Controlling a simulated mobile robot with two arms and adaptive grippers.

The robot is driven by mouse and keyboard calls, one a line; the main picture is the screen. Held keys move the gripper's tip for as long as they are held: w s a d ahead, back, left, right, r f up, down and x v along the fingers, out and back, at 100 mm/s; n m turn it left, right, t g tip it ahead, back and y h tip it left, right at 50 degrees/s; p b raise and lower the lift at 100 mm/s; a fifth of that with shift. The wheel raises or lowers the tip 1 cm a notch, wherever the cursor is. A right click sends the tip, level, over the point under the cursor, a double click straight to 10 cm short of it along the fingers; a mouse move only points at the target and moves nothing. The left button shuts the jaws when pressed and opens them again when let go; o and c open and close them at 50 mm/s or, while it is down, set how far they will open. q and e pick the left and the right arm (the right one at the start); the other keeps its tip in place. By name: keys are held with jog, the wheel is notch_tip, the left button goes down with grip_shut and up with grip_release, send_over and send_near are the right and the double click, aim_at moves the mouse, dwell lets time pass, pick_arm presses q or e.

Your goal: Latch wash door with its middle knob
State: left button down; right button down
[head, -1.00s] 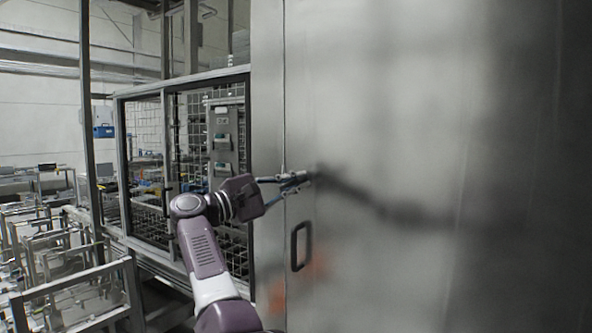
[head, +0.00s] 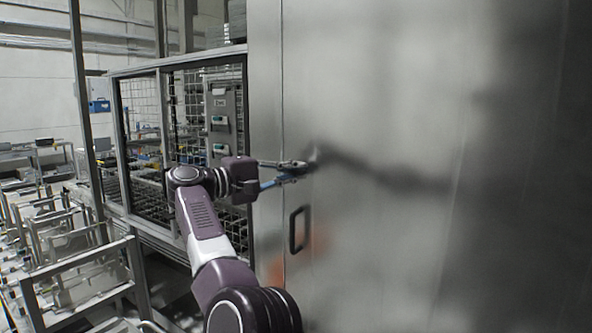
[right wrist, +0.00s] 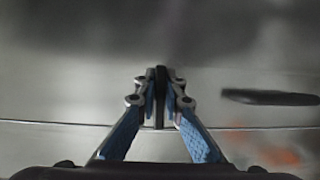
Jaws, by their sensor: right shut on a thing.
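The wash door (head: 400,120) is a large, smooth metal panel filling the right of the head view, and it looks flush with the frame strip at its left edge. My right gripper (head: 300,166) is at the door's left edge, above the black handle. In the right wrist view its blue-padded fingers (right wrist: 160,98) are closed on a narrow dark knob (right wrist: 160,82), which stands upright in that picture. The fingers mostly hide the knob in the head view. My left gripper is not in view.
A black pull handle (head: 297,229) is on the door below my gripper; it also shows in the right wrist view (right wrist: 270,97). A mesh-panelled guard frame (head: 117,150) stands left of the door. Metal racks (head: 75,260) fill the lower left.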

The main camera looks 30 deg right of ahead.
jog(key=c, duration=2.3)
grip_release()
jog(key=shift+c, duration=0.2)
jog(key=o, duration=0.3)
jog(key=shift+w+f, duration=0.1)
jog(key=shift+w, duration=0.15)
jog(key=shift+a, duration=0.15)
jog(key=shift+s+a, duration=0.1)
jog(key=shift+a, duration=0.25)
jog(key=a, duration=0.6)
jog(key=shift+a, duration=0.25)
jog(key=shift+a, duration=0.1)
